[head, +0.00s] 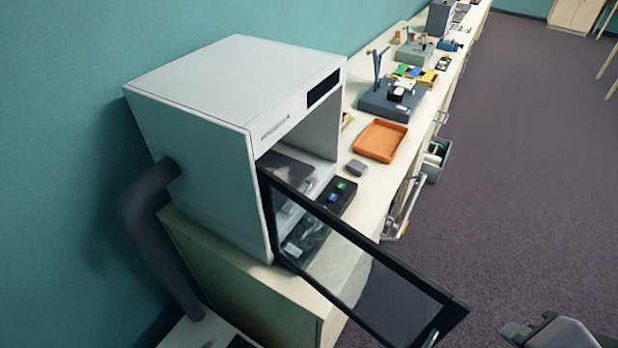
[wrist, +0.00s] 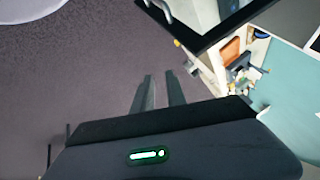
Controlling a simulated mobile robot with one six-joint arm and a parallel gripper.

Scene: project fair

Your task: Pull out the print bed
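A white box-shaped printer (head: 225,105) stands on the bench with its front open. Its glass door with a black frame (head: 385,262) is swung out toward the lower right. Inside the chamber lies a dark grey flat plate (head: 288,168), which looks like the print bed; the door frame hides part of it. My gripper (head: 530,325) is at the lower right of the head view, outside the door and well away from the plate. In the wrist view its two fingers (wrist: 160,92) are apart with only carpet showing between them. It holds nothing.
A black unit with green and blue marks (head: 338,195) is by the printer's front. An orange tray (head: 380,141) and a dark stand (head: 393,103) are farther along the bench. Drawers (head: 405,205) stick out below. The open door stands between my gripper and the chamber. Carpet is clear.

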